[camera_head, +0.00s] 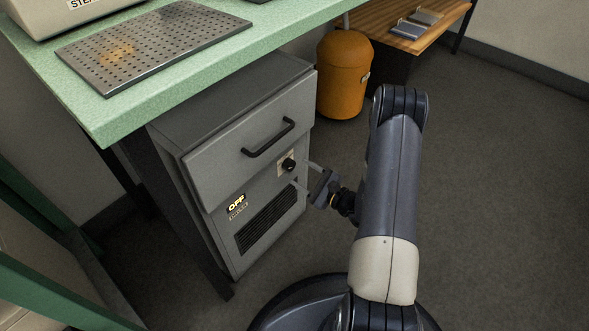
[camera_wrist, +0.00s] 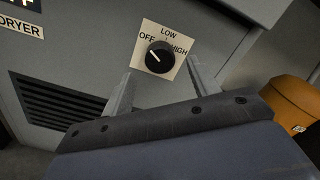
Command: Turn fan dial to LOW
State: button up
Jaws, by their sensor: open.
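The fan dial (camera_wrist: 158,57) is a round black knob on a pale square plate marked OFF, LOW and HIGH. Its light pointer line is toward the upper left, on the OFF side. In the head view the dial (camera_head: 289,165) sits on the grey cabinet's front, below the drawer handle. My gripper (camera_wrist: 160,68) is open and empty, facing the panel. Its two fingers show left and right of the dial, with tips at or just below its level in the picture. I cannot tell how far the tips are from the panel. In the head view my gripper (camera_head: 306,175) is beside the dial.
An orange bin (camera_head: 342,75) stands behind. The floor at right is clear.

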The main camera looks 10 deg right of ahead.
aim_at(293, 168)
jog(key=shift+b+x, duration=0.3)
jog(key=shift+x, duration=1.7)
jog(key=shift+c, duration=0.3)
jog(key=c, duration=0.9)
